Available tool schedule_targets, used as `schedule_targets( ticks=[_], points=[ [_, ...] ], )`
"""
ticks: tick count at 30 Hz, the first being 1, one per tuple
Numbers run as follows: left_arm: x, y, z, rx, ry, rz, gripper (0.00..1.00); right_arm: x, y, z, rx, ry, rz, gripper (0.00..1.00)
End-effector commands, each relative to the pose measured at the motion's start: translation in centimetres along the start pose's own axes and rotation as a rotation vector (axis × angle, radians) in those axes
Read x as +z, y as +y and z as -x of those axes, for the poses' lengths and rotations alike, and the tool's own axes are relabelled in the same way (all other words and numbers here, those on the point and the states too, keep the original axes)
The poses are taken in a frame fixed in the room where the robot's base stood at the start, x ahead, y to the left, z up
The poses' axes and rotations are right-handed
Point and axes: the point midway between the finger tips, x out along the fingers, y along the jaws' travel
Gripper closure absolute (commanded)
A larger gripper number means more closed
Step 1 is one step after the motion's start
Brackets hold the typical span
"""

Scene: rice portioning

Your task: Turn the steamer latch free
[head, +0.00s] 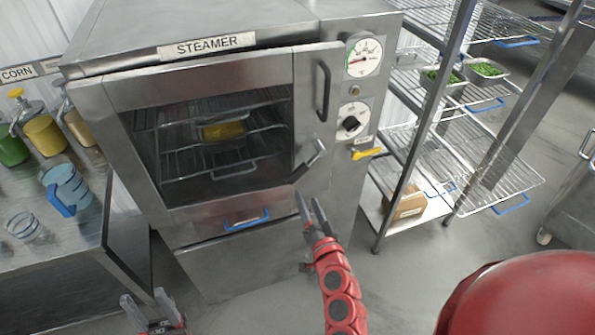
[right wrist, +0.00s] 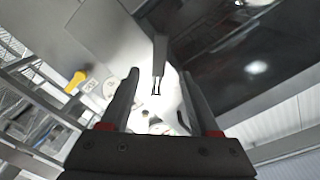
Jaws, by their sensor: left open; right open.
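The steamer (head: 190,70) stands in the middle of the head view with its glass door closed. Its latch (head: 311,157) is a short grey lever at the lower right of the door, lying aslant. My right gripper (head: 311,207) is open and empty, just below the latch. In the right wrist view the latch (right wrist: 159,62) lines up with the gap between the open fingers of the right gripper (right wrist: 160,78). I cannot tell if its end lies between them; no contact shows. My left gripper (head: 152,308) is open and empty, low at the left, away from the steamer.
A vertical door handle (head: 324,90) is above the latch. A yellow lever (head: 367,153) sticks out right of the door. A wire rack (head: 480,140) stands at the right. A counter with a blue jug (head: 68,190) is at the left.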

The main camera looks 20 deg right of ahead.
Motion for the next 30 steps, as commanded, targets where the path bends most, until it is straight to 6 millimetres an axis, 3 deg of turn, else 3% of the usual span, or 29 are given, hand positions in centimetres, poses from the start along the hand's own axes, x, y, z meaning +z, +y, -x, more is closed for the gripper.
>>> schedule_targets(
  ticks=[9, 15, 29, 30],
  points=[
    [-0.4, -0.1, -2.5, 0.000, 0.000, 0.000, 0.50, -0.4, -0.3, -6.4, -0.003, 0.001, 0.002, 0.38],
    [-0.5, -0.2, -3.2, 0.000, 0.000, 0.000, 0.50, -0.2, -0.2, -9.0, -0.002, 0.001, 0.002, 0.38],
    [-0.6, -0.2, -3.4, 0.000, 0.000, 0.000, 0.50, -0.1, 0.0, -10.2, 0.001, 0.002, 0.002, 0.38],
    [-0.6, -0.2, -3.4, 0.000, 0.000, 0.000, 0.50, -0.1, 0.0, -10.2, 0.001, 0.002, 0.002, 0.41]
  ],
)
